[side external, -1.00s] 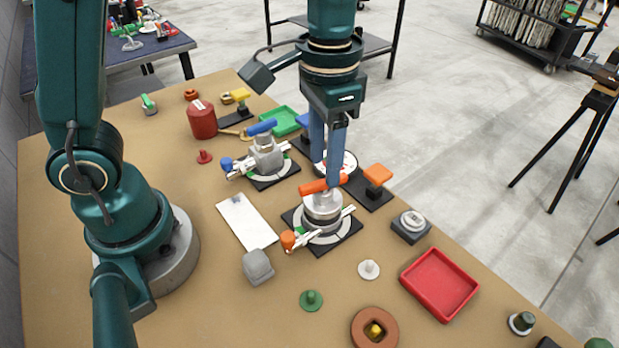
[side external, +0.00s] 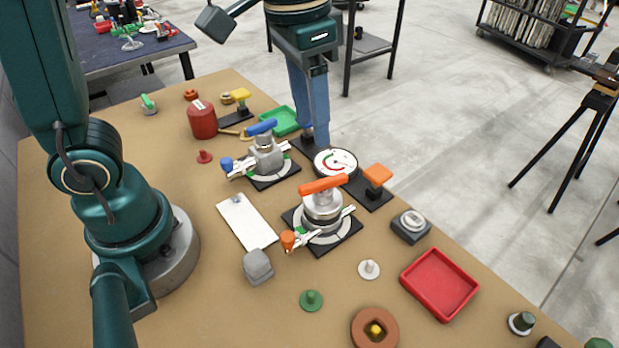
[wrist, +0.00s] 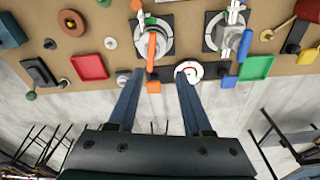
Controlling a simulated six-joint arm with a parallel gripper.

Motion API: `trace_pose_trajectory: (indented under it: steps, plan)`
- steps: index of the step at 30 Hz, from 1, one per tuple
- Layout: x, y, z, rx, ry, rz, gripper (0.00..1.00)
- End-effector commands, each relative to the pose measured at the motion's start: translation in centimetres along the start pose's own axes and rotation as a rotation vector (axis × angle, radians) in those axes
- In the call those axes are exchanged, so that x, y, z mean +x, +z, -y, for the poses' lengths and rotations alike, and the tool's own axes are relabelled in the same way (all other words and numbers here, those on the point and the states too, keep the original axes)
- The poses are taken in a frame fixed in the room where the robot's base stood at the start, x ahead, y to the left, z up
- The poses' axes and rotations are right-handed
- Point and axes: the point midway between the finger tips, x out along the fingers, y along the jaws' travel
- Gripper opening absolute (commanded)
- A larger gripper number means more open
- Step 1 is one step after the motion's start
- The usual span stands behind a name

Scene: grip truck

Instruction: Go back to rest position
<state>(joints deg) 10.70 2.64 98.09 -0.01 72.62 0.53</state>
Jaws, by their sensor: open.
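My gripper (side external: 308,125) hangs with its blue fingers pointing down near the table's far edge, behind the round dial gauge (side external: 336,162). In the wrist view the two fingers (wrist: 160,73) stand apart with nothing held between them. The orange-handled valve (side external: 323,208) stands on its black plate in front of the gripper. The blue-handled valve (side external: 266,155) stands to the left of it. In the side view one finger largely covers the other.
A red tray (side external: 440,284) lies at the right and a green tray (side external: 280,121) at the back. A red canister (side external: 202,120) stands back left. An orange-topped block (side external: 377,177), a white plate (side external: 246,222) and a grey block (side external: 258,267) are near the valves. Space above the table is free.

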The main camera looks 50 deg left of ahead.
Motion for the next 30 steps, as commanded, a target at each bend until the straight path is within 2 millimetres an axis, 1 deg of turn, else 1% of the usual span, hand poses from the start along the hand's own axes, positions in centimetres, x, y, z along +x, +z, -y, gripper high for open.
trace_pose_trajectory:
  steps: [1,3,7,11,15,18,22,30]
  plan:
    - [-0.9,0.8,0.6,-0.023,-0.004,-0.042,0.5]
    - [-1.8,2.0,1.1,-0.051,-0.009,-0.093,0.5]
    - [-2.4,4.3,2.0,-0.099,-0.022,-0.185,0.5]
    - [-2.2,6.5,2.6,-0.144,-0.038,-0.272,0.5]
    - [-1.1,8.3,2.9,-0.178,-0.053,-0.341,0.5]
    - [-0.1,9.2,2.9,-0.189,-0.058,-0.365,0.5]
    - [0.9,9.5,2.9,-0.189,-0.057,-0.361,0.5]
    - [0.8,9.2,2.9,-0.189,-0.058,-0.375,0.5]
